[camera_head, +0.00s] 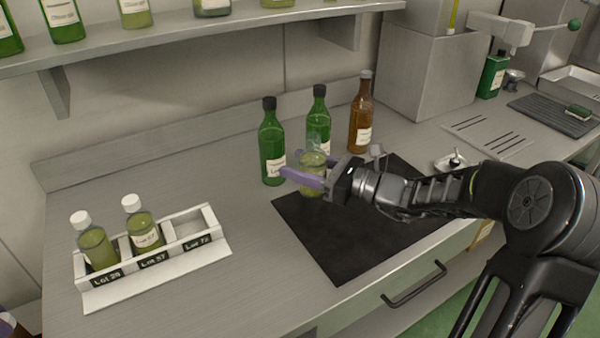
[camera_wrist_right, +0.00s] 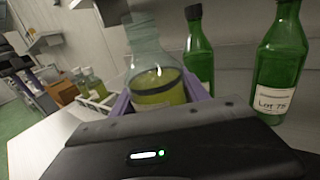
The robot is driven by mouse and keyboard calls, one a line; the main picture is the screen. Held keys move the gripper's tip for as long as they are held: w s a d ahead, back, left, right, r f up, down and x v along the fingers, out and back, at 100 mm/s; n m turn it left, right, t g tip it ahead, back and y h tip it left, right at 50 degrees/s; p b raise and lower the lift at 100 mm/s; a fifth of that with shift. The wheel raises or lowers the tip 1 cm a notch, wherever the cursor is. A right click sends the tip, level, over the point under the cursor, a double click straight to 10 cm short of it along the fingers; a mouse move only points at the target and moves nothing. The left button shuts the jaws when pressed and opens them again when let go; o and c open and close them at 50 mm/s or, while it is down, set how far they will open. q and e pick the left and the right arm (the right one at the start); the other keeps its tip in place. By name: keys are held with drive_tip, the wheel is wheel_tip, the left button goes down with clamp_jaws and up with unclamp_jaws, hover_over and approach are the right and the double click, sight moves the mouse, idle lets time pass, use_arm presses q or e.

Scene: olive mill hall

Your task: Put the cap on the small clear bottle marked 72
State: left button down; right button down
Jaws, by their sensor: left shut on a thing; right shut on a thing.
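My right gripper (camera_head: 305,178) is shut on a small clear bottle (camera_head: 312,161) with yellow-green oil, above or at the far left edge of the black mat. In the right wrist view the bottle (camera_wrist_right: 157,86) stands between the purple fingers, its neck running out of the top of the picture; I see no cap on the part that shows. I cannot read its mark. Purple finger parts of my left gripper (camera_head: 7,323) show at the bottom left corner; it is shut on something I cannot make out. I cannot see a loose cap.
A white rack (camera_head: 160,279) holds two white-capped oil bottles; its right compartment, labelled Lot 72 or similar, is empty. Two green bottles (camera_head: 271,148) and a brown bottle (camera_head: 361,120) stand behind the gripper. A black mat (camera_head: 340,240) lies in front. Counter between rack and mat is clear.

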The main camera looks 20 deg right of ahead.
drive_tip(key=shift+r, duration=0.9)
drive_tip(key=c, duration=1.2)
unclamp_jaws()
clamp_jaws()
drive_tip(key=shift+s, duration=0.1)
